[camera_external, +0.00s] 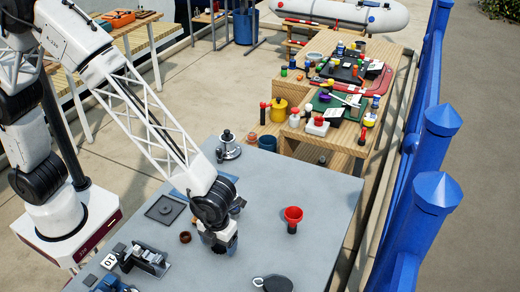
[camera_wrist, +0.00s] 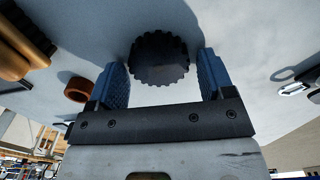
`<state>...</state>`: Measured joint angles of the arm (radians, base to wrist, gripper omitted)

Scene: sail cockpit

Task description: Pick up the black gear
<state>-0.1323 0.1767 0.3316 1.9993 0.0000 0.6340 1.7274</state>
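The black gear (camera_wrist: 160,58) is a dark toothed disc on the grey table in the wrist view. It lies between and slightly beyond the fingertips of my gripper (camera_wrist: 162,75). The blue fingers are open, with a gap of bare table showing on each side of the gear. In the external view my gripper (camera_external: 218,238) points down low over the grey table. It mostly hides the gear there, and its height above the table is hard to judge.
A small brown ring (camera_external: 185,237) lies close left of my gripper. A square grey plate (camera_external: 165,209) and metal device (camera_external: 145,258) are left. The table's right side is mostly clear.

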